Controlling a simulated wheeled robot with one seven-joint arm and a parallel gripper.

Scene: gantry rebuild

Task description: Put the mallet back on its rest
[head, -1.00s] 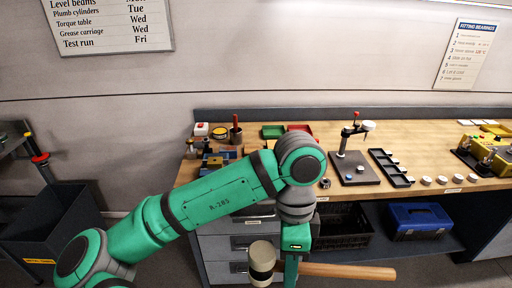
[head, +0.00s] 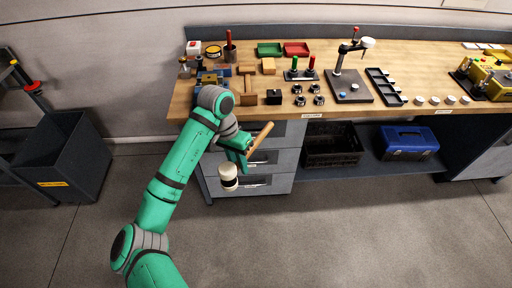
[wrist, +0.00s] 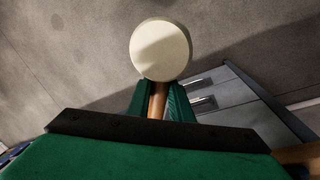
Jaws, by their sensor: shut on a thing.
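The mallet has a cream head with a dark band (head: 228,177) and a wooden handle (head: 262,137). My gripper (head: 246,153) is shut on the handle, close to the head. It holds the mallet in the air in front of the bench drawers, tilted, with the head at lower left and the handle end at upper right. In the wrist view the round head face (wrist: 160,50) shows just beyond my fingers (wrist: 160,103), with the handle between them. A wooden piece with two crossbars (head: 249,86), possibly the rest, lies empty on the bench's left part.
The workbench (head: 428,60) carries a dark stand (head: 349,88), a slotted black tray (head: 384,86), green and red trays (head: 296,49), small metal parts and a black block (head: 274,97). A blue toolbox (head: 408,142) and black crate (head: 331,146) are below. The floor in front is clear.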

